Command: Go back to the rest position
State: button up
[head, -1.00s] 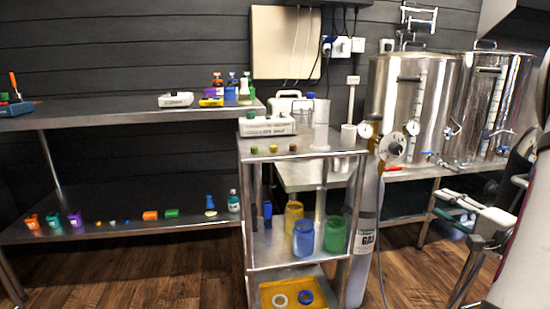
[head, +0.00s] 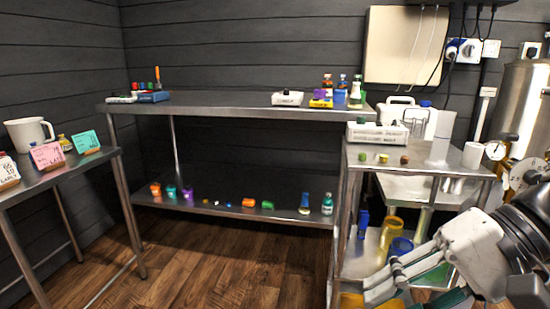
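My gripper (head: 385,285) is at the lower right of the head view, at the end of my arm, which comes in from the right edge. Its white and grey fingers point left, in front of the steel cart (head: 480,171). I see no object between the fingers, but they are seen side-on and partly overlap, so their opening cannot be judged. The gripper hides part of the cart's lower shelves and the jars there.
A steel bench (head: 215,104) with a lower shelf of small coloured items stands along the back wall. A side table (head: 70,170) with a mug (head: 28,133) and cards is at left. A steel kettle (head: 520,105) stands at right. The wooden floor (head: 210,262) before the bench is clear.

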jog(key=s+d+f+n+g+h, duration=0.1)
jog(key=s+d+n+h, duration=0.1)
jog(key=s+h, duration=0.35)
jog(key=s+d+f+n+h, duration=0.1)
jog(key=s+f+n+h, duration=0.1)
jog(key=s+h, duration=0.35)
notch_tip(320, 180, up, 40)
jog(key=s+t+y+p, duration=0.1)
jog(key=t+p, duration=0.2)
jog(key=p, duration=3.5)
jog(key=shift+d+n+t+y, duration=0.25)
jog(key=shift+n+t+y, duration=0.05)
jog(key=shift+t+y, duration=0.1)
